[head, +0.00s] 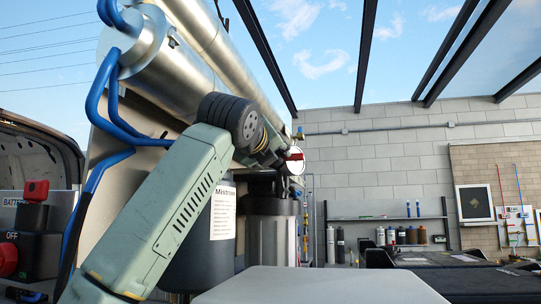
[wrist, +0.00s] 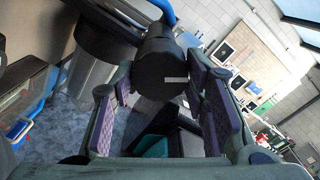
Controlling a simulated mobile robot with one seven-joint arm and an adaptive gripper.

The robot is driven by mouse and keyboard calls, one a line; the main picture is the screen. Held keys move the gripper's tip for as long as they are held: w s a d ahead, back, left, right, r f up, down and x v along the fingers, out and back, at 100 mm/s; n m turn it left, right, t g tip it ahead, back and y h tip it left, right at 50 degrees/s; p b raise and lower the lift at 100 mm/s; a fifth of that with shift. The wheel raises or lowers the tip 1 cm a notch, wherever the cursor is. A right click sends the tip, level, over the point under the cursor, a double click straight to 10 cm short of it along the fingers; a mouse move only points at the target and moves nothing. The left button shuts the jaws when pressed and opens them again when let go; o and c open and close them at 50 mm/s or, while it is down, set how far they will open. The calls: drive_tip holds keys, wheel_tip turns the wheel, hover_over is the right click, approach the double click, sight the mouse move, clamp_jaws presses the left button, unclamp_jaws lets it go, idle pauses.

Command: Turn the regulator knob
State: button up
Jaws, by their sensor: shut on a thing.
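The regulator knob (wrist: 160,68) is a dark round knob with a short pale grey bar on its face. In the wrist view it sits at the upper middle, between the two fingers of my gripper (wrist: 161,82). The fingers have purple pads, one on each side of the knob, and are shut on it. The exact contact line is hard to see. In the head view my green arm reaches up to the pipework, and the knob cannot be told apart there behind my dark wrist.
A white round gauge-like disc with a red part (head: 292,161) is just right of my wrist. Large metal tubes (head: 190,55) run overhead, with blue hoses (head: 105,95) at left. A dark labelled tank (head: 205,240) and a dark-lidded canister (head: 270,210) stand beneath. A shelf (head: 385,218) is farther back.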

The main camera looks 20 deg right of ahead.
idle(0.3)
drive_tip(key=o, duration=1.2)
drive_tip(key=shift+c, duration=0.2)
drive_tip(key=v, duration=1.2)
